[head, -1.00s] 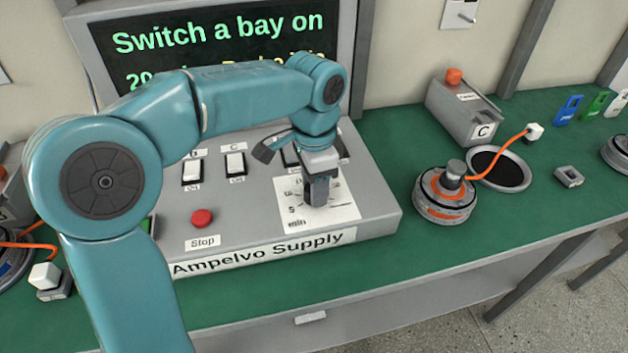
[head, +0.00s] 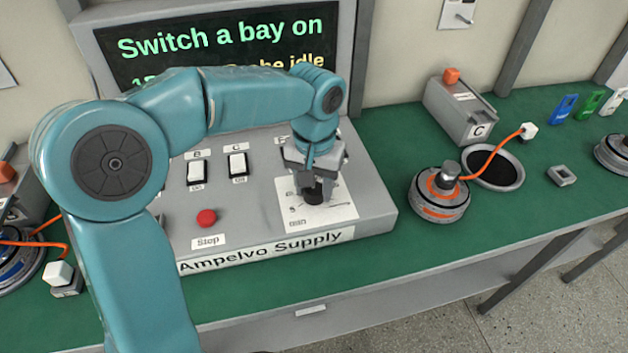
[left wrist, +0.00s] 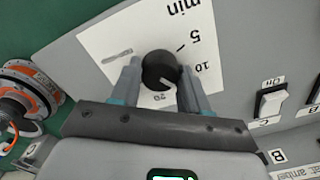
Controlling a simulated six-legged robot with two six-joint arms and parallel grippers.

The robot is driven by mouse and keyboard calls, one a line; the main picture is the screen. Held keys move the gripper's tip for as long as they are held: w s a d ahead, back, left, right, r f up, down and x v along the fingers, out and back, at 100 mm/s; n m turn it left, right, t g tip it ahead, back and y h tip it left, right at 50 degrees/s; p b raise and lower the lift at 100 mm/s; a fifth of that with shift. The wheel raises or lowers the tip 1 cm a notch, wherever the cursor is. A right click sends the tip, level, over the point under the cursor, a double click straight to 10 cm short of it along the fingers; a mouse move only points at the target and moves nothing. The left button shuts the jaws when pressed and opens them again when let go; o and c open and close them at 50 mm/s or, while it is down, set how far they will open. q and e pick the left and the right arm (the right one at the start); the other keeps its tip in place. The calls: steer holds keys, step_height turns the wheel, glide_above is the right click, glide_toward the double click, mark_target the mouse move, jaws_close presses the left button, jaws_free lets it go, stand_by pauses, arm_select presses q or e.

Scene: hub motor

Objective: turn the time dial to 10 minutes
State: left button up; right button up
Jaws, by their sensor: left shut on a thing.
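The time dial (head: 314,194) is a black round knob on a white scale card (head: 345,211) at the right of the grey Ampelvo Supply panel. My left gripper (head: 315,181) points down over it and is shut on it. In the left wrist view the dial (left wrist: 160,70) sits between the two fingers, with the printed 5, 10, 20 and "min" around it. My right gripper is not in view.
Rocker switches (head: 237,165) and a red Stop button (head: 206,217) are left of the dial. A hub motor (head: 438,197) with an orange cable stands on the green bench to the right, near a grey box marked C (head: 460,110). Bare bench lies in front of the panel.

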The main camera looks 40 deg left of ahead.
mark_target(314, 188)
arm_select(q)
steer(key=n, duration=0.6)
steer(key=shift+p, duration=0.35)
steer(key=shift+n, duration=0.3)
steer(key=o, duration=1)
steer(key=shift+w, duration=0.1)
steer(key=shift+o, duration=0.2)
step_height(314, 188, up, 16)
steer(key=p, duration=0.3)
steer(key=shift+r+p, duration=0.15)
steer(key=shift+p, duration=0.2)
